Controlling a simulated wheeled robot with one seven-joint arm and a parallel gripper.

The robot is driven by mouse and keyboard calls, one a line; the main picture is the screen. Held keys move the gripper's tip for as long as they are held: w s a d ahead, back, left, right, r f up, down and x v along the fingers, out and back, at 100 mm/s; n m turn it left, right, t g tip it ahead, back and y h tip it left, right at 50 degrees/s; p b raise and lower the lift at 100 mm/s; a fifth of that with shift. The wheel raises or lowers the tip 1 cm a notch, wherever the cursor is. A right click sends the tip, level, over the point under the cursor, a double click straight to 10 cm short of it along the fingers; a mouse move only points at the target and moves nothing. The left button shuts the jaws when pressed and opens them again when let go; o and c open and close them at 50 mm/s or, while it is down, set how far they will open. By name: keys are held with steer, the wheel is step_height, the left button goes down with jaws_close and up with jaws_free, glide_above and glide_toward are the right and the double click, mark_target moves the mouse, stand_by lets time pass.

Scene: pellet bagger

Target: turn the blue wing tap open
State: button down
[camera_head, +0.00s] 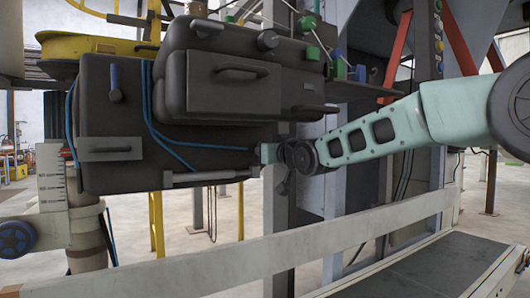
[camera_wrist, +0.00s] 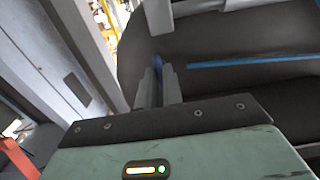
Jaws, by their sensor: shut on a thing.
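My gripper (camera_wrist: 158,76) reaches the lower right part of the dark machine body in the wrist view. Its two narrow fingers are close together and shut on a small blue piece, the blue wing tap (camera_wrist: 157,64). Only a sliver of the tap shows between the fingers, so its angle cannot be told. In the head view my gripper (camera_head: 259,153) is at the right end of the dark housing, near the end of a blue hose. The tap is hidden there behind the gripper.
The dark housing (camera_head: 130,165) carries handles and blue hoses (camera_head: 150,110). A pale rail (camera_head: 250,255) crosses below my arm, beside a conveyor belt (camera_head: 430,270). A blue handwheel (camera_head: 14,238) is at the far left. Green and blue knobs (camera_head: 312,53) stand above.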

stand_by(0.3)
steer(key=c, duration=1.5)
jaws_free()
steer(key=shift+c, duration=0.2)
steer(key=p+v, duration=0.1)
steer(key=v, duration=1.6)
steer(key=shift+d, duration=0.2)
steer(key=shift+s, duration=0.15)
